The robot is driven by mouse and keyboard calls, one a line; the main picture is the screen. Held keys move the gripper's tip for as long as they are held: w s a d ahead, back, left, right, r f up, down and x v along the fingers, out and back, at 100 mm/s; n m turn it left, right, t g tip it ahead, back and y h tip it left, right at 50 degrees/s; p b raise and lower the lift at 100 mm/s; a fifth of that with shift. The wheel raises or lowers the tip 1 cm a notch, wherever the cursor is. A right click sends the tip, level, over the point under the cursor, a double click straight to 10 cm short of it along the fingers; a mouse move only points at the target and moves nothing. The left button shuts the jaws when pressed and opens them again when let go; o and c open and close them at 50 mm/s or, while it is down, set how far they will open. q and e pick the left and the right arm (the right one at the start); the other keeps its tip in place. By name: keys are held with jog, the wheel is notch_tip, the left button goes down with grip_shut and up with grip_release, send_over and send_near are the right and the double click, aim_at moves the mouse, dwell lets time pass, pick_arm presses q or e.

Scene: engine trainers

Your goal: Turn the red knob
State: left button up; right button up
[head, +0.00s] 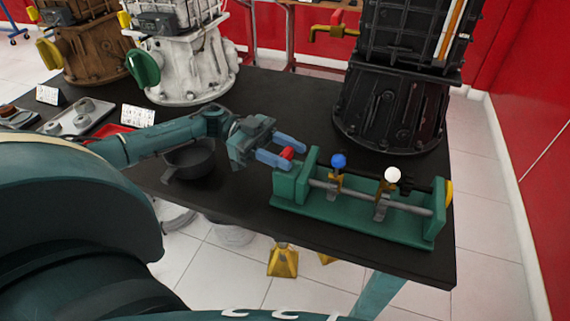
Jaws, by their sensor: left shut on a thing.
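The red knob (287,153) is at the left end of a green bench fixture (350,218) on the black table. My left gripper (284,149) reaches in from the left, with its two blue fingers on either side of the knob. It is shut on the knob, which shows only in part between the fingers. The fixture also carries a blue ball-topped lever (338,161) and a white ball-topped lever (392,175), both roughly upright on a grey rod. My right gripper is not in view.
A black engine housing (390,110) stands behind the fixture. A white housing (190,60) and a brown housing (90,50) stand at the back left. A dark pan (190,160) sits under my left arm. The table's front edge runs close to the fixture.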

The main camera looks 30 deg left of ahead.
pick_arm(q)
jog(key=shift+w+f+m+g+b, duration=0.1)
jog(key=shift+f+m+g+b, duration=0.1)
jog(key=shift+m+g+b, duration=0.35)
jog(key=shift+r+m+g+b, duration=0.1)
jog(key=shift+m+g+b, duration=0.7)
jog(key=shift+g, duration=0.85)
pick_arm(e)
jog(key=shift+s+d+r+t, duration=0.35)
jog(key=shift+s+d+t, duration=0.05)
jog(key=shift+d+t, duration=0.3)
pick_arm(q)
jog(key=shift+y, duration=0.3)
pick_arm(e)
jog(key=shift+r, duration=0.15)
pick_arm(q)
jog(key=shift+r+m+g, duration=0.1)
jog(key=shift+m+g, duration=0.15)
jog(key=shift+g, duration=0.05)
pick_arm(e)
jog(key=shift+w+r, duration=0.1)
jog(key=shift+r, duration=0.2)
pick_arm(q)
jog(key=o, duration=1)
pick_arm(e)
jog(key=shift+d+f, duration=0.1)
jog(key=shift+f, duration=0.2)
